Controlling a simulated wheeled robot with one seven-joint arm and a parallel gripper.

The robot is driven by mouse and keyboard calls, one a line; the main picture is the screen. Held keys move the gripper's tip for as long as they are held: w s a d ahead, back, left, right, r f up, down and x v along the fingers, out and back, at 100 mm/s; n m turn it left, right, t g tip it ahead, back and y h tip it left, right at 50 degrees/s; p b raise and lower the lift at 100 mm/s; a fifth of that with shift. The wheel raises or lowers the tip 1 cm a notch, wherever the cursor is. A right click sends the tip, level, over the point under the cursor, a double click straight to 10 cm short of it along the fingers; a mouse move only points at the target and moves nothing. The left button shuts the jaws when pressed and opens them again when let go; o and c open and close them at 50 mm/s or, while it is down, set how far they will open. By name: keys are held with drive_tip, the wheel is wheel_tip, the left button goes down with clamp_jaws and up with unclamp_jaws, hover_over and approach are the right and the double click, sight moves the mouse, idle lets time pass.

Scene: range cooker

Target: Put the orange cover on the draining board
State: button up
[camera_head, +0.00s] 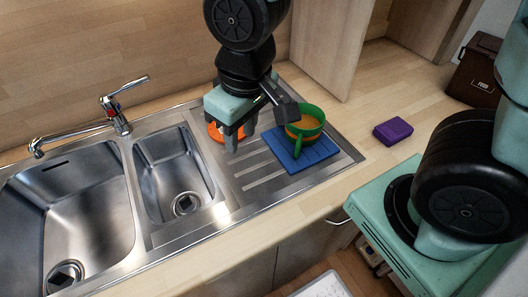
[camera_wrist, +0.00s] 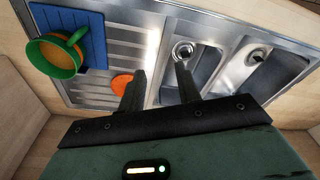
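The orange cover (camera_head: 215,131) lies on the draining board (camera_head: 231,172), at its end near the small basin. My gripper (camera_head: 238,143) is above the board and partly hides the cover. In the wrist view the orange cover (camera_wrist: 121,84) shows beside one finger, partly hidden by it. My gripper (camera_wrist: 160,82) has its two fingers apart with nothing between them. It is open and empty.
A green mug (camera_head: 306,124) with orange contents stands on a blue mat (camera_head: 296,150) on the board, close to my gripper. Two sink basins and a tap (camera_head: 118,118) are at the left. A purple block (camera_head: 393,131) lies on the worktop. Worktop around the block is clear.

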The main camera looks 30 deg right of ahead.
drive_tip(key=s+r+n+g, duration=0.1)
drive_tip(key=s+n, duration=0.1)
drive_tip(key=s, duration=0.7)
drive_tip(key=shift+r+n, duration=0.15)
drive_tip(key=shift+n, duration=0.25)
drive_tip(key=shift+s, duration=0.1)
wheel_tip(320, 180, down, 2)
drive_tip(key=shift+f+b, duration=0.1)
drive_tip(key=shift+b, duration=1.05)
